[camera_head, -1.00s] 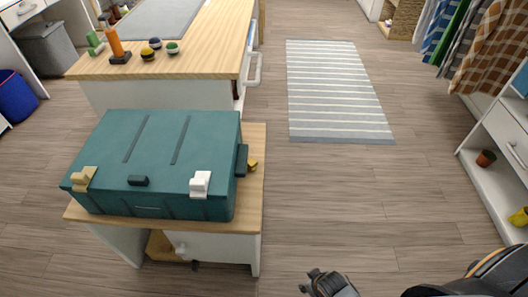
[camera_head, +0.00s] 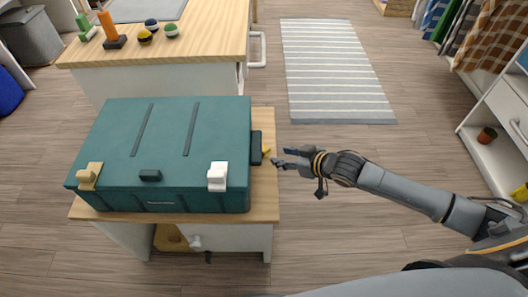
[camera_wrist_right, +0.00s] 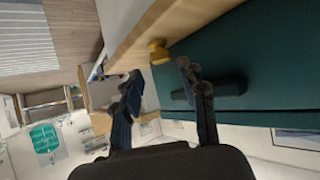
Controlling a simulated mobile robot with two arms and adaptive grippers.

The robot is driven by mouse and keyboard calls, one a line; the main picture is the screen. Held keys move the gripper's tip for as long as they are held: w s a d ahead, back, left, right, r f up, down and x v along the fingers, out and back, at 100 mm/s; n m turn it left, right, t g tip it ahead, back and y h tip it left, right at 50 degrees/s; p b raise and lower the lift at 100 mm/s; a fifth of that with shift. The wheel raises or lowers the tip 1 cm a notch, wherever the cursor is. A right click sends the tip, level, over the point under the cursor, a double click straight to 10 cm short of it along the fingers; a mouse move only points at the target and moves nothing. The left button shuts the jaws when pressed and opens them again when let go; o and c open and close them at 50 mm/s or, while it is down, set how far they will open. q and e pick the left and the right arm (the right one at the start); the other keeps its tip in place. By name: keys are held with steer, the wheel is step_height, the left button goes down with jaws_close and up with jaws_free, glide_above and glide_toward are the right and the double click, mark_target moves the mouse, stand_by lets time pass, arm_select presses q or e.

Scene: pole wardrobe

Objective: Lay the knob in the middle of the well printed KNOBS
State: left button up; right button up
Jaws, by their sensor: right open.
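A small yellow knob (camera_head: 266,151) lies on the wooden top beside the right side of the closed teal case (camera_head: 175,140). In the right wrist view the knob (camera_wrist_right: 158,52) sits near the wood edge, ahead of and between my fingertips, not in them. My right gripper (camera_head: 280,157) is open and empty, just right of the knob at about the stand's edge; it also shows in the right wrist view (camera_wrist_right: 160,72). No well printed KNOBS shows in these views; the case's inside is hidden. My left gripper is out of view.
The case has a tan latch (camera_head: 88,177), a white latch (camera_head: 217,177) and a dark handle on its right side (camera_head: 256,148). Open floor and a striped rug (camera_head: 330,70) lie to the right.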

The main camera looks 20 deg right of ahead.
mark_target(267, 150)
steer(key=x, duration=0.4)
steer(key=b+x, duration=0.1)
steer(key=r+x, duration=0.1)
steer(key=x, duration=0.1)
steer(key=shift+w+a+f+b, duration=0.15)
steer(key=shift+w+b, duration=0.15)
steer(key=shift+w, duration=0.05)
steer(key=shift+w+a+f, duration=0.15)
steer(key=shift+w+f, duration=0.05)
steer(key=shift+w, duration=0.1)
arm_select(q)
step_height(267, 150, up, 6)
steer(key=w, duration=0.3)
arm_select(e)
jaws_close()
